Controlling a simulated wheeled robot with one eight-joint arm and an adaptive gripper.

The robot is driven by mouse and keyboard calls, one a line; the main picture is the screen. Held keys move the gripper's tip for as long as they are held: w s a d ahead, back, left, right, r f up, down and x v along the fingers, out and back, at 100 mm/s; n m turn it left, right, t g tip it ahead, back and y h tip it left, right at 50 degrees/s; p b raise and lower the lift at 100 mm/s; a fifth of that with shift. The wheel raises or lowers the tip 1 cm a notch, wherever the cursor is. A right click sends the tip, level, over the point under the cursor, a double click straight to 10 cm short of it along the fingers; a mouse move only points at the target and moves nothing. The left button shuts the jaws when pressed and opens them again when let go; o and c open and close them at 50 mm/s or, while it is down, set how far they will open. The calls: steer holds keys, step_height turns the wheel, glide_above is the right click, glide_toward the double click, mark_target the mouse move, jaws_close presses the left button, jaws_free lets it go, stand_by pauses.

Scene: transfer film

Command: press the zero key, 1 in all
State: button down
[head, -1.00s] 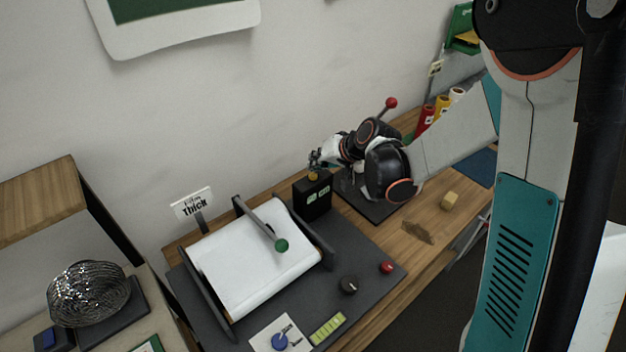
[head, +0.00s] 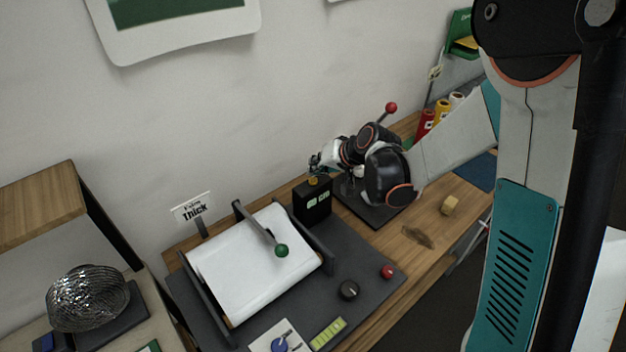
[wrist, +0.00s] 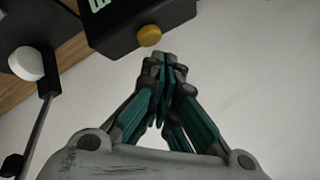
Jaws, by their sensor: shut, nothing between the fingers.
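The black box (head: 312,203) with a small lit display stands at the right back of the dark board. A yellow key (head: 313,180) sits on its top; which key is the zero key is not readable, but this is the only key I see on the box. The wrist view shows the yellow key (wrist: 149,36) at the box's edge. My gripper (wrist: 165,58) is shut and empty, its fingertips just beside the yellow key with a slight gap in that picture. In the head view my gripper (head: 316,161) is just above the key; contact cannot be told.
A red-knobbed lever (head: 391,108) stands behind my arm.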

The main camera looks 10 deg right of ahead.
mark_target(316, 179)
steer(key=shift+f, duration=0.15)
steer(key=shift+f+b, duration=0.3)
steer(key=shift+b, duration=0.3)
steer(key=shift+f+b, duration=0.5)
stand_by(0.8)
steer(key=shift+r, duration=0.15)
steer(key=shift+r+p, duration=0.55)
steer(key=shift+r, duration=0.25)
steer(key=shift+r, duration=0.15)
steer(key=shift+r+p, duration=1.55)
steer(key=shift+r, duration=0.85)
